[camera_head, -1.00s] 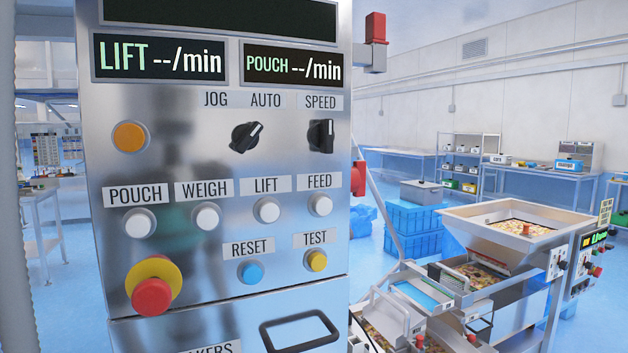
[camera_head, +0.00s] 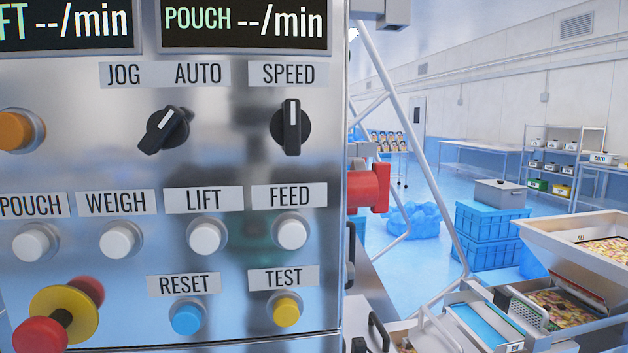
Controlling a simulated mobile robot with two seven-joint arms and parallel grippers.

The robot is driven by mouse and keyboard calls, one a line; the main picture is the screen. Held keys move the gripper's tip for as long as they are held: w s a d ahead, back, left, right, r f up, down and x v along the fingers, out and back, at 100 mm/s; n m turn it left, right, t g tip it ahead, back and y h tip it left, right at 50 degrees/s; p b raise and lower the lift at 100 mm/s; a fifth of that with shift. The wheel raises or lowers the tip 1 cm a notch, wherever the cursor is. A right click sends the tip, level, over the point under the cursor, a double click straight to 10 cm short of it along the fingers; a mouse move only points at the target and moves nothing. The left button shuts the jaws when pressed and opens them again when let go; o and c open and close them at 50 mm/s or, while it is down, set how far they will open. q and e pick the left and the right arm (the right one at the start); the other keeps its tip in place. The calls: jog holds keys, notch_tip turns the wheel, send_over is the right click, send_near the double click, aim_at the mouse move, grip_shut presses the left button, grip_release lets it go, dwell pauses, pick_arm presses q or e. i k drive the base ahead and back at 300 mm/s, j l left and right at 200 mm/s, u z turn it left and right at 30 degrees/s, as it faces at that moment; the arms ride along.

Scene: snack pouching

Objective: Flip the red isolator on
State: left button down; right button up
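A red handle (camera_head: 368,188), which looks like the red isolator, sticks out from the right side of the steel control cabinet (camera_head: 235,170). It is seen from the side, and its mount is partly hidden behind the cabinet's edge. I cannot read its on or off position. Neither of my grippers can be made out in the head view. A small dark piece shows at the bottom edge just right of the cabinet, too cut off to identify.
The cabinet front carries a red mushroom button (camera_head: 41,335) on a yellow collar, a black JOG/AUTO knob (camera_head: 163,130), a SPEED knob (camera_head: 291,128) and several push buttons. Right of it stand a sloping white frame, blue crates (camera_head: 487,235) and a hopper (camera_head: 575,236).

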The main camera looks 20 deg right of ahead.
aim_at(366, 187)
jog(key=i+l+u, duration=0.1)
jog(key=l, duration=0.45)
jog(key=i+l, duration=0.15)
jog(key=l, duration=0.4)
jog(key=i+l+u, duration=0.15)
jog(key=l, duration=0.4)
